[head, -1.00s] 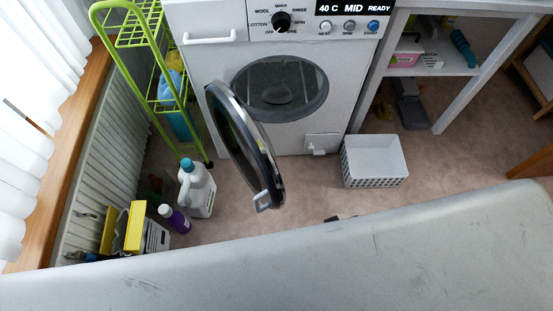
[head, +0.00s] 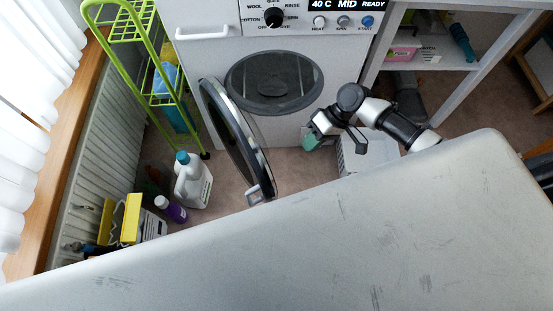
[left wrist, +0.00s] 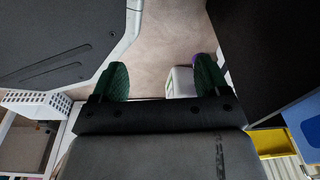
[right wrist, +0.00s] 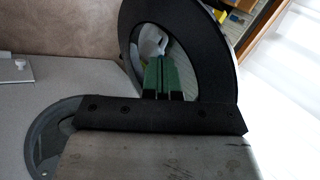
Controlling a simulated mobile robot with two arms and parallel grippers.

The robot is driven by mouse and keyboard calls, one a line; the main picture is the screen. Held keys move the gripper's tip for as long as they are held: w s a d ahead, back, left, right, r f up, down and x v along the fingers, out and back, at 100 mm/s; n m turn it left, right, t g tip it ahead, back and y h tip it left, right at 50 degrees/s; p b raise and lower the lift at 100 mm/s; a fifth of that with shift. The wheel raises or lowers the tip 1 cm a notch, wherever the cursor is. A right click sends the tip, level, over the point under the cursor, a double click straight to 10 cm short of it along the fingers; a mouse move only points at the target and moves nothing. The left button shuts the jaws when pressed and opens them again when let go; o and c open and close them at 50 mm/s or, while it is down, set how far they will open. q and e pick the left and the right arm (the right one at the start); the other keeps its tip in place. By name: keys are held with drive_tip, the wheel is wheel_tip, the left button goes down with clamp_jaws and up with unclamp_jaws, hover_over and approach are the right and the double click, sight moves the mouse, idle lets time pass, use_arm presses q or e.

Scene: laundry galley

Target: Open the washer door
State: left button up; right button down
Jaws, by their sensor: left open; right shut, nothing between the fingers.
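The washer (head: 300,125) has its round door (head: 238,135) standing wide open, swung out from its left side. The door's latch handle (head: 254,192) is at its low free edge. The dark round opening (head: 275,80) is uncovered. My right gripper (head: 312,142) is shut and empty in front of the washer, right of the door. In the right wrist view its green fingertips (right wrist: 163,75) overlap the dark door ring (right wrist: 215,70); I cannot tell whether they touch. My left gripper (left wrist: 160,78) is open and empty in the left wrist view; the head view does not show it.
A white basket (head: 362,160) stands on the floor, partly behind my right arm. A white jug (head: 192,185), a purple bottle (head: 172,210) and a yellow box (head: 130,220) stand left of the door. A green rack (head: 140,90) is beside the washer. A shelf (head: 430,55) is at right.

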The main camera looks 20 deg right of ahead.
wheel_tip(320, 180, up, 4)
drive_tip(key=y, duration=0.1)
use_arm(q)
drive_tip(key=shift+w+r, duration=0.25)
use_arm(e)
drive_tip(key=a+r+x, duration=0.1)
drive_tip(key=x, duration=1.1)
drive_tip(key=shift+s+a+r+g, duration=0.25)
drive_tip(key=shift+a+r+g, duration=0.05)
drive_tip(key=shift+r+g, duration=0.15)
